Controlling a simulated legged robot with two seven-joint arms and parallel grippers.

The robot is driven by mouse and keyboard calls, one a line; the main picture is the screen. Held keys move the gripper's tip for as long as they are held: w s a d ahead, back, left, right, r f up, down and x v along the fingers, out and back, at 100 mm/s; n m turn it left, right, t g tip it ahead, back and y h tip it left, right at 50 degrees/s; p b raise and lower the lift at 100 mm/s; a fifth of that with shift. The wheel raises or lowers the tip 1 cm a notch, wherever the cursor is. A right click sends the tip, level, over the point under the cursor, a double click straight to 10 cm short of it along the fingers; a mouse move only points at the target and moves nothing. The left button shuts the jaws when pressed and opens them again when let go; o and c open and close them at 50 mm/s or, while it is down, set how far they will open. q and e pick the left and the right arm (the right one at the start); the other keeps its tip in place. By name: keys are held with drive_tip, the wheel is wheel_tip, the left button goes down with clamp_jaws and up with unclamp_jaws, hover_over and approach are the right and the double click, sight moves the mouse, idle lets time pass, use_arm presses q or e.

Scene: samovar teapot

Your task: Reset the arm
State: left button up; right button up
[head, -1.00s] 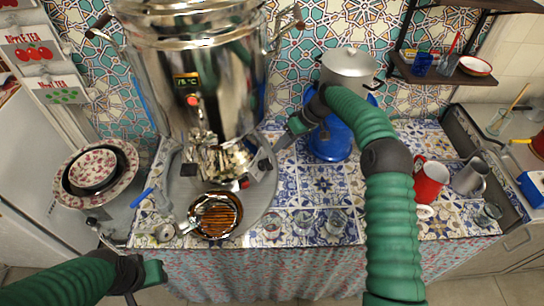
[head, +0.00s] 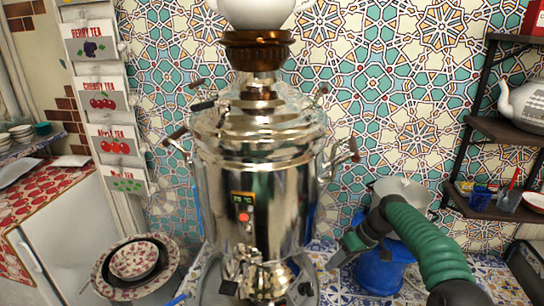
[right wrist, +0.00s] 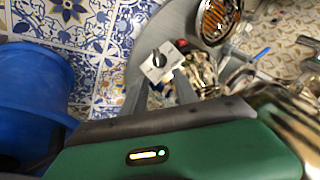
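My right gripper (head: 338,262) is at the right of the samovar in the head view, its dark fingers pointing down and left. In the right wrist view, two grey fingers (right wrist: 158,97) stand apart with nothing held between them. The big silver samovar (head: 262,195) stands upright in the middle of the head view, with a white teapot (head: 255,12) on its top, cut off by the frame edge. My left gripper is out of view.
A blue container (head: 382,272) is close under my right gripper; it also shows in the right wrist view (right wrist: 30,95). A silver pot (head: 405,192) is behind my right arm. Patterned bowls (head: 135,258) are at left. A dark shelf (head: 495,128) with a grey teapot (head: 522,103) is at right.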

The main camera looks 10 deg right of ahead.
drive_tip(key=s+a+f+m+h, duration=0.2)
drive_tip(key=s+a, duration=0.1)
drive_tip(key=s, duration=1.2)
drive_tip(key=s+a+f+m+t+h, duration=0.1)
drive_tip(key=s+a+f+m+h, duration=0.1)
drive_tip(key=s, duration=1.2)
drive_tip(key=shift+s+a+f+h, duration=0.4)
drive_tip(key=shift+f+h, duration=0.3)
drive_tip(key=shift+f, duration=0.15)
